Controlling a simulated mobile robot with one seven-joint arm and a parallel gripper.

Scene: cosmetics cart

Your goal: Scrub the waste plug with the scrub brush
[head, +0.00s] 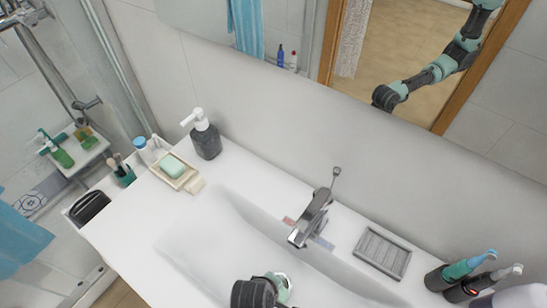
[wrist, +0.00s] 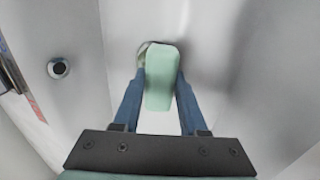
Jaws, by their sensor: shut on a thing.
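My gripper (wrist: 160,84) is shut on a mint-green block-like thing, taken to be the scrub brush (wrist: 161,85), held between its two blue fingers. Its far end is over or against a round metal rim, probably the waste plug (wrist: 142,48), mostly hidden behind the brush in the wrist view. I cannot tell whether they touch. In the head view my gripper (head: 262,291) is at the bottom edge, low over the white sink basin (head: 215,240), with a bit of green and metal beside it. The brush's bristles are not visible.
A chrome faucet (head: 314,215) stands behind the basin. A dark round hole (wrist: 58,68) shows in the basin wall. A grey soap tray (head: 382,253) and toothbrush cups (head: 449,277) are to the right. A soap dish (head: 174,172) and dark pump bottle (head: 206,140) are to the left.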

